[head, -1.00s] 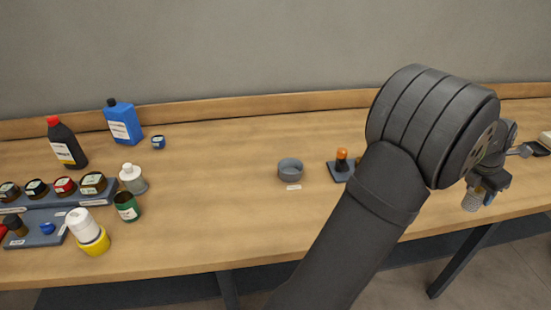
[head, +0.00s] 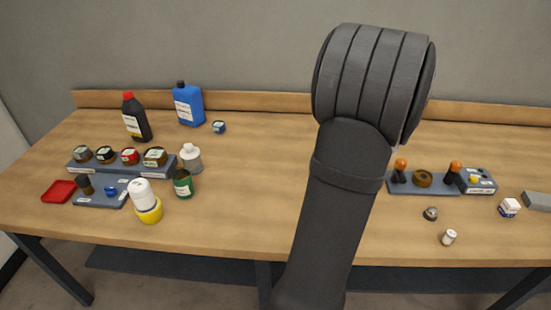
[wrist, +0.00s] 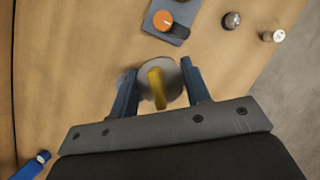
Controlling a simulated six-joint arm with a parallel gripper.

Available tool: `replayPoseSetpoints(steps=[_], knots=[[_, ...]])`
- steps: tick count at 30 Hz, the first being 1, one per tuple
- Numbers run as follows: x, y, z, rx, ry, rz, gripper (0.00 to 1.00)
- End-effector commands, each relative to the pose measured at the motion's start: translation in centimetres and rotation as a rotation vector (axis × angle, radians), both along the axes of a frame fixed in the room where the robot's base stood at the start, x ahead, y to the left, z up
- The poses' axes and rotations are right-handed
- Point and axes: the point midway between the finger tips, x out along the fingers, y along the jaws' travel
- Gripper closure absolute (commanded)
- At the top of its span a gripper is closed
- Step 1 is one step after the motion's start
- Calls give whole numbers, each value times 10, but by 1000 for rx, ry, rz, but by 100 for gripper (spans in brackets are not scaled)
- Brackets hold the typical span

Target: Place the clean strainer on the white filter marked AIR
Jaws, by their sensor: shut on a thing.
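My gripper (wrist: 157,88) is shut on the strainer in the wrist view. The strainer shows a yellow grip (wrist: 157,86) between the blue fingers and a grey round part below, somewhat blurred. It is held above the table. In the head view my own arm hides the gripper and the strainer. No AIR marking is readable. White pieces in the head view are a white cylinder on a yellow base (head: 142,194), a white-topped grey pot (head: 190,158) and a small white jar (head: 449,237). I cannot tell which is the AIR filter.
A grey tray with orange-topped pieces (head: 437,189) is at the right. A rack of jars (head: 88,168), bottles and a red tray (head: 59,191) are at the left.

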Motion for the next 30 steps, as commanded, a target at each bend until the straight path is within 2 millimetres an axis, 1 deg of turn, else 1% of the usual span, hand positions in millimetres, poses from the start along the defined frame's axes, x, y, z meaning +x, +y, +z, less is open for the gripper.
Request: replayPoseSetpoints(steps=[1,5,6,8,9,10,11,12,14,15,17,18,23,24,26,27,29,30], knots=[[9,26,4,-1,-1,37,80],[24,84,12,-2,-1,118,80],[28,102,15,-2,-1,142,80],[32,129,18,-1,0,178,80],[33,148,21,-1,0,202,80],[35,161,22,-1,0,222,80],[36,175,24,-1,0,240,80],[36,193,26,-1,0,264,80],[36,220,30,-1,-1,300,80],[35,238,33,-1,-1,325,80],[33,265,36,-1,-1,362,80],[31,282,38,-1,-1,386,80],[16,351,47,-3,0,485,80],[11,367,50,-3,0,509,80],[3,391,53,-3,-3,544,80],[-3,407,56,-3,-3,569,80],[-13,431,59,-4,-2,606,80],[-20,446,61,-4,-2,630,80]])
